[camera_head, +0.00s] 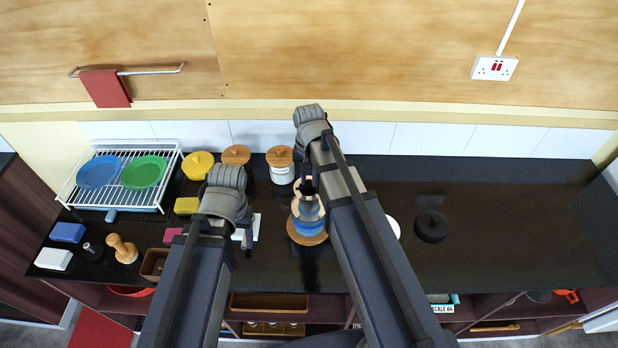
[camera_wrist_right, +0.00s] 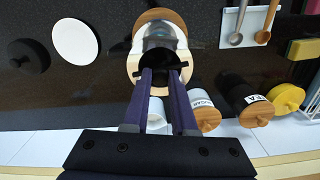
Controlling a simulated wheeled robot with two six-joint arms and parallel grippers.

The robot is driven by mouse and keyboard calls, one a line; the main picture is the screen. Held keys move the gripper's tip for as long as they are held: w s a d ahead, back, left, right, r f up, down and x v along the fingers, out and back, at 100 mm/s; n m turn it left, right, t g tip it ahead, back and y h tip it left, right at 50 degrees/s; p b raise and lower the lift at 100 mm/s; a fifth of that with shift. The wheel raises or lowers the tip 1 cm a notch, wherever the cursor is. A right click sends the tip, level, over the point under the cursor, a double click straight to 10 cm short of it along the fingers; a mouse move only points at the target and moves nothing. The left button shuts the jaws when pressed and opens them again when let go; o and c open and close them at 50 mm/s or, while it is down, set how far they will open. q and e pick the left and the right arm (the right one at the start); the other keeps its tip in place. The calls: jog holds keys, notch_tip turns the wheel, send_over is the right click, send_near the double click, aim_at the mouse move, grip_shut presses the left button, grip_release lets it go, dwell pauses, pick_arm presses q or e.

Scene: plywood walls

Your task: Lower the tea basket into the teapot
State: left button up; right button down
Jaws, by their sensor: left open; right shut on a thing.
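The teapot (camera_head: 308,226), blue and glassy in its lower part, stands on a round wooden trivet (camera_head: 296,236). My right gripper (camera_head: 306,186) is above it, shut on a dark thing that appears to be the tea basket. In the right wrist view the right gripper (camera_wrist_right: 166,84) holds this dark round basket (camera_wrist_right: 160,70) at its fingertips, over the teapot's glassy body (camera_wrist_right: 160,38). The fingers hide part of it, and I cannot tell how far the basket is inside. My left gripper (camera_head: 246,226) is open and empty, left of the teapot.
Wooden-lidded canisters (camera_head: 281,168) stand behind. A white disc (camera_wrist_right: 76,49) and a black round thing (camera_head: 431,226) lie to the right. The counter's far right (camera_head: 530,220) is clear.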

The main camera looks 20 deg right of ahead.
jog(key=shift+f+b, duration=1.65)
jog(key=shift+f, duration=0.25)
jog(key=shift+f+b, duration=1.5)
jog(key=shift+b, duration=0.1)
jog(key=shift+f, duration=0.1)
jog(key=shift+f+b, duration=1)
jog(key=shift+b, duration=0.05)
jog(key=shift+f+b, duration=0.35)
jog(key=shift+b, duration=0.05)
jog(key=shift+c, duration=1.2)
grip_release()
